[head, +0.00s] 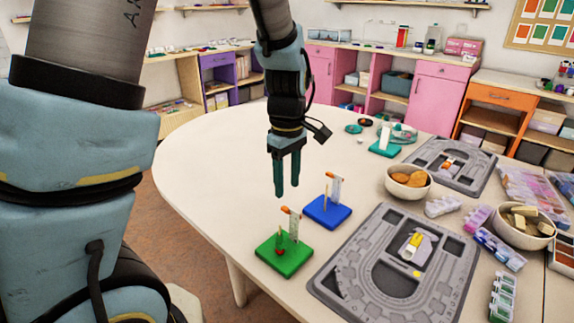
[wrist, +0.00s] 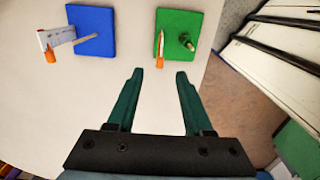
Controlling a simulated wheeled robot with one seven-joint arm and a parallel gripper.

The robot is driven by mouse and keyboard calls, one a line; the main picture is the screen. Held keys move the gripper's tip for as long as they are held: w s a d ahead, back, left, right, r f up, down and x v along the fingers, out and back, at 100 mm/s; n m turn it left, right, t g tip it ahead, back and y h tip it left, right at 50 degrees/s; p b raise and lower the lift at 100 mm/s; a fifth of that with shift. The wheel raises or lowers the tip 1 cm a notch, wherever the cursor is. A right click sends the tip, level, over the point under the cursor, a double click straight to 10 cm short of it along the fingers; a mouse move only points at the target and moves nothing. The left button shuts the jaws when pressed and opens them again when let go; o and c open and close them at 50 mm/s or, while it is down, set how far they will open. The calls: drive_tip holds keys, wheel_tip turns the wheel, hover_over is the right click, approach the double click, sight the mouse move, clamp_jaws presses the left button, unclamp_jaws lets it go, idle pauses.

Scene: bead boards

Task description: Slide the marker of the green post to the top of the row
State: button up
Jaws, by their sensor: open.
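The green base (head: 272,255) stands at the table's near left edge. It carries a thin upright peg with a dark red piece (head: 280,252) low on it, and a white upright strip (head: 294,229). An orange marker (head: 286,210) sits at the strip's upper end. In the wrist view the green base (wrist: 178,22) is at top centre, with its orange marker (wrist: 160,61) just beyond my fingertips and roughly between them in the picture. My gripper (head: 287,188) is open, empty and pointing down above the green and blue bases, apart from both.
A blue base (head: 327,213) with a similar strip and orange marker (head: 332,173) stands just behind the green one. A grey bead board (head: 345,265) lies close on the right. Bowls (head: 408,191) and bead boxes (head: 500,249) are farther right. The table left of the bases is clear.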

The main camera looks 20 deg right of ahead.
sight(287, 209)
drive_tip(key=shift+f, duration=3.05)
clamp_jaws()
drive_tip(key=shift+f, duration=0.15)
drive_tip(key=shift+f+b, duration=0.5)
drive_tip(key=shift+f, duration=0.6)
drive_tip(key=shift+c, duration=0.2)
unclamp_jaws()
